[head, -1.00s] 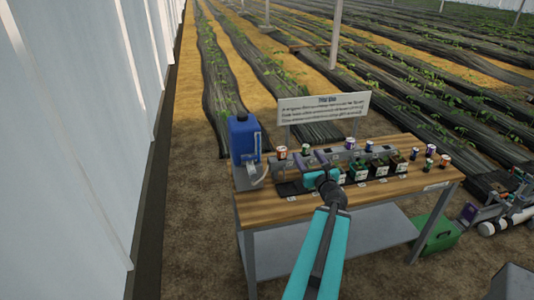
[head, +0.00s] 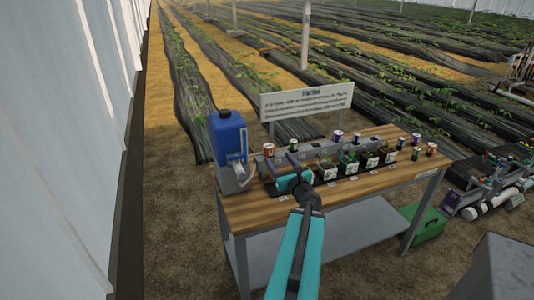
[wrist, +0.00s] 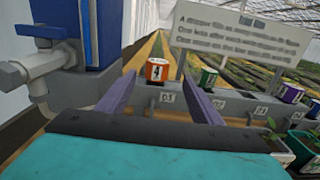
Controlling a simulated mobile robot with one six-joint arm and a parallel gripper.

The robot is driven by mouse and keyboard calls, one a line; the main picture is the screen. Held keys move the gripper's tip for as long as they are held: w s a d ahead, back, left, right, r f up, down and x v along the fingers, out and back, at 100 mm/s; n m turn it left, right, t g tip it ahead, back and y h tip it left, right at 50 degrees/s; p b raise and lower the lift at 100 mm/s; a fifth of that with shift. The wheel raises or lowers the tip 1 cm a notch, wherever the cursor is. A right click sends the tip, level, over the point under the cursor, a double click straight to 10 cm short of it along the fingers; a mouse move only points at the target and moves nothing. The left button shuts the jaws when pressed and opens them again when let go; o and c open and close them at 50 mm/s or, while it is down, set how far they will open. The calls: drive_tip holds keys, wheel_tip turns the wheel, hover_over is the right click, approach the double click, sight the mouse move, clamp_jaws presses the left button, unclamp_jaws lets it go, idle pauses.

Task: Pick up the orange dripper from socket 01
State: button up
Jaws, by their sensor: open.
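The orange dripper (wrist: 156,70), with a white label, stands upright in the grey rail (wrist: 240,107) above the tag 01 (wrist: 167,98). It also shows in the head view (head: 268,149) at the rail's left end, beside the blue tank. My gripper (wrist: 159,82) is open and empty. Its two purple fingers spread on either side of the dripper in the wrist view, with the dripper appearing beyond them, apart from both. In the head view my gripper (head: 281,164) is over the bench, in front of the rail's left part.
A green dripper (wrist: 208,77) and a purple one (wrist: 290,92) stand to the right along the rail. The blue tank (wrist: 90,35) with a grey tap (wrist: 30,70) is close on the left. A sign (head: 307,101) stands behind. Potted plants (head: 347,162) line the rail's front.

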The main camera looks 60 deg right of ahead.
sight(272, 151)
drive_tip(key=shift+w+d+f+b, duration=0.2)
drive_tip(key=shift+w+d+b, duration=0.2)
drive_tip(key=shift+b, duration=1.15)
drive_tip(key=b+x, duration=0.1)
drive_tip(key=b, duration=0.4)
drive_tip(key=shift+w+d, duration=0.2)
drive_tip(key=shift+w, duration=0.15)
drive_tip(key=shift+w+d+r, duration=0.2)
drive_tip(key=shift+w+r, duration=0.05)
drive_tip(key=x, duration=0.3)
drive_tip(key=shift+w, duration=0.1)
drive_tip(key=shift+x, duration=1)
drive_tip(key=shift+w, duration=0.1)
drive_tip(key=x, duration=0.2)
drive_tip(key=p+x, duration=0.1)
drive_tip(key=x, duration=0.2)
drive_tip(key=shift+w+a+f, duration=0.15)
drive_tip(key=shift+a+f, duration=0.05)
drive_tip(key=shift+f, duration=0.05)
